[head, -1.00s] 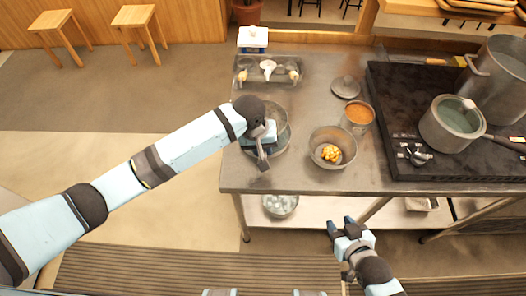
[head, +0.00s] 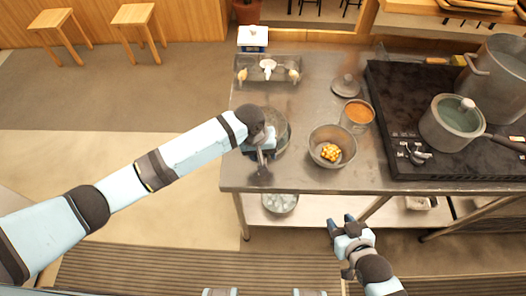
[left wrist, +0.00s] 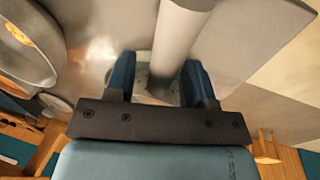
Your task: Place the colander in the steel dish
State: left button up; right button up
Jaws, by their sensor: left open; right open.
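A round grey vessel (head: 283,128), which looks like the colander, stands near the table's left front, partly hidden by my left arm. I cannot make out holes in it. My left gripper (head: 265,157) is open over its front side. In the left wrist view, a pale grey cylinder like a handle passes between the open fingers (left wrist: 155,78); contact is unclear. A steel dish (head: 319,158) with yellow pieces in it sits just right of the vessel. It also shows at the left wrist view's upper left (left wrist: 35,62). My right gripper (head: 340,226) is open and empty, low before the table.
An orange-filled pot (head: 358,113) and a lid (head: 345,85) stand behind the dish. A tray (head: 246,64) with small items lies at the back left. A saucepan (head: 440,128) and a large pot (head: 492,72) are on the black stove (head: 395,90). Another bowl (head: 280,203) sits on the lower shelf.

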pick_arm(q)
jog(key=v, duration=1.2)
jog(key=shift+r+b, duration=0.2)
jog(key=shift+b, duration=0.1)
jog(key=shift+s+d+f, duration=0.1)
jog(key=s+a+f+m+t+y, duration=0.2)
jog(key=s+a+f+t, duration=0.1)
jog(key=s+a, duration=2.05)
jog(key=w+d+f+t+h, duration=0.1)
jog(key=d+f+t, duration=0.1)
jog(key=f, duration=0.2)
jog(key=w+d+f+m+t+h, duration=0.1)
jog(key=w+d+f+t, duration=0.1)
jog(key=f, duration=0.3)
jog(key=w+d+f+t, duration=0.1)
jog(key=d+f+t, duration=0.2)
jog(key=f, duration=0.1)
jog(key=shift+w+d+f+t+h, duration=0.15)
jog(key=shift+w+d+t+h, duration=0.15)
jog(key=shift+w+t+h, duration=0.1)
